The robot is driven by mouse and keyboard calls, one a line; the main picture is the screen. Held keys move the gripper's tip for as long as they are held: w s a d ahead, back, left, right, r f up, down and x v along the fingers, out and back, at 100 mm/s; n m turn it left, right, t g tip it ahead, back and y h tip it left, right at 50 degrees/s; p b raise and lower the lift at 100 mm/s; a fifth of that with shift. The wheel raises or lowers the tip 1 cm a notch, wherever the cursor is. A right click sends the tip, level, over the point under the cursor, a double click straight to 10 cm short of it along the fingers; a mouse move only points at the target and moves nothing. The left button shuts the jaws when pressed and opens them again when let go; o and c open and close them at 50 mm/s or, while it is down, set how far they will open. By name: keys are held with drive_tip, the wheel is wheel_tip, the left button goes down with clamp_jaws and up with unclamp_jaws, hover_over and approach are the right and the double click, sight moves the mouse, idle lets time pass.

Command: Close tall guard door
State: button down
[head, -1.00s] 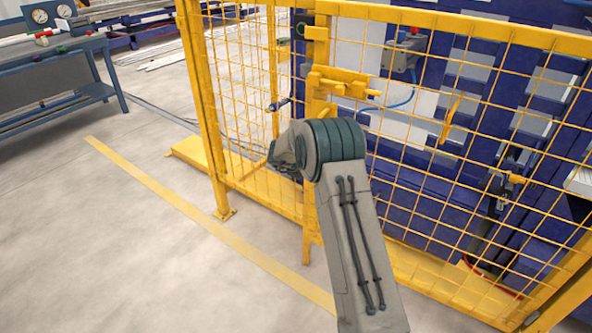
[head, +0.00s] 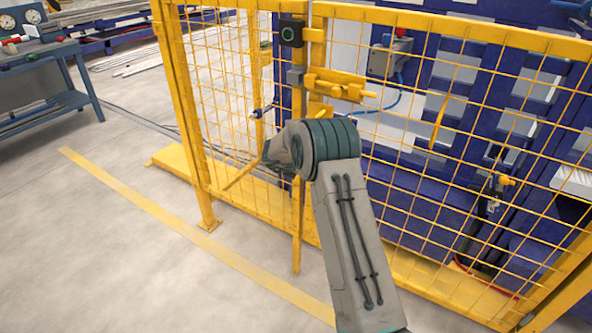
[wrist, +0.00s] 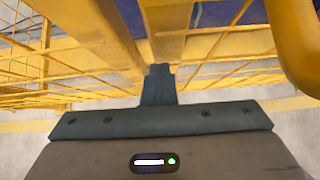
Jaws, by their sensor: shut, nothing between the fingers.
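The tall guard door (head: 455,95) is a yellow frame with wire mesh on the right of the head view. Its yellow latch and handle (head: 338,86) sit at its left edge, close beside a grey block (head: 296,77) on the post. I cannot tell whether a small gap remains there. My arm reaches in front of the door's left edge and hides its lower part. In the wrist view my gripper (wrist: 160,72) is shut and empty, its tips at or just below a yellow frame bar (wrist: 165,35); contact is unclear.
A fixed yellow mesh panel (head: 225,110) with a footed post (head: 208,222) stands left of the door. Blue machinery (head: 395,180) is behind the mesh. A blue workbench (head: 45,100) is at far left. The floor at front left is clear, with a yellow line (head: 160,215).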

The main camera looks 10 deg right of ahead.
drive_tip(key=s+a+f+v, duration=0.1)
drive_tip(key=s+f+v, duration=0.1)
drive_tip(key=v, duration=1.1)
drive_tip(key=s+a+r+n+t+y+p, duration=0.1)
drive_tip(key=a+r+n+t+y+p, duration=0.15)
drive_tip(key=r+n, duration=0.7)
drive_tip(key=s+a+r+n+t+y+p, duration=0.1)
drive_tip(key=r+n+t+y+p, duration=0.2)
drive_tip(key=r+n, duration=0.65)
drive_tip(key=s+a+r+n+y+p, duration=0.2)
drive_tip(key=s+r+n+y, duration=0.1)
drive_tip(key=s+r+n, duration=0.3)
drive_tip(key=s+d+f+n+g+h+p, duration=0.1)
drive_tip(key=s+d+n+g, duration=0.3)
drive_tip(key=s+n, duration=0.6)
drive_tip(key=s+d+f+n+g+h+p, duration=0.1)
drive_tip(key=s+d+n+g+p, duration=0.3)
drive_tip(key=s, duration=1.7)
drive_tip(key=d+n+g, duration=0.1)
drive_tip(key=n, duration=0.4)
drive_tip(key=shift+f+n+p, duration=0.2)
drive_tip(key=shift+n+p, duration=0.1)
drive_tip(key=shift+n, duration=0.1)
drive_tip(key=shift+s+d, duration=0.1)
